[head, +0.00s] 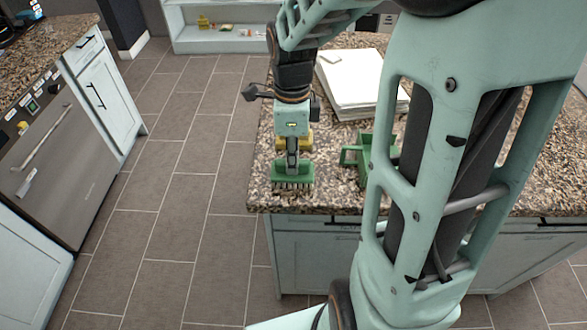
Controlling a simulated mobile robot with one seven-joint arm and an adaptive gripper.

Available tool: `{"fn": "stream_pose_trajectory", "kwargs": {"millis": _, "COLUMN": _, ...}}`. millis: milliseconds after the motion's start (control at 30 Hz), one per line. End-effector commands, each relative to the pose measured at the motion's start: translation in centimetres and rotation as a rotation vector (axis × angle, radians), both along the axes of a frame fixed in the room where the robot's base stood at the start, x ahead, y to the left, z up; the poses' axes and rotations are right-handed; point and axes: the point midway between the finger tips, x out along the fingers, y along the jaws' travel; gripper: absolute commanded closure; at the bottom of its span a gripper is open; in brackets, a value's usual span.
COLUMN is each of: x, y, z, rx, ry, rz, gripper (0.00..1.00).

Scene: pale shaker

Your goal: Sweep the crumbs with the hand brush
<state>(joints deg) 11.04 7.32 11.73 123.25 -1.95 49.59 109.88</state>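The hand brush (293,174) has a green head with dark bristles pointing down. It is near the left front corner of the granite counter (262,192). My gripper (292,158) points down directly over the brush. Its fingers are close together and appear shut on the brush's upper part, which they partly hide. I cannot tell whether the bristles touch the counter. I cannot make out crumbs against the speckled granite.
A green dustpan-like object (363,151) stands to the right, partly hidden by my arm. A yellow object (307,139) sits behind my gripper. A white board or box (360,82) lies farther back. The counter's left and front edges are close to the brush.

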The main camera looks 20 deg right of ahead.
Motion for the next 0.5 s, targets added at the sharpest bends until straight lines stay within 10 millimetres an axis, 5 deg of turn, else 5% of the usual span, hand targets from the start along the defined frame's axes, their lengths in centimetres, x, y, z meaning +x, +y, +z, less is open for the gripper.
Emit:
{"fn": "stream_pose_trajectory", "kwargs": {"millis": 100, "x": 0.0, "y": 0.0, "z": 0.0, "rx": 0.0, "ry": 0.0, "rz": 0.0, "gripper": 1.0}}
{"fn": "stream_pose_trajectory", "kwargs": {"millis": 500, "x": 0.04, "y": 0.01, "z": 0.78, "rx": 0.0, "ry": -0.001, "rz": 0.0, "gripper": 1.0}}
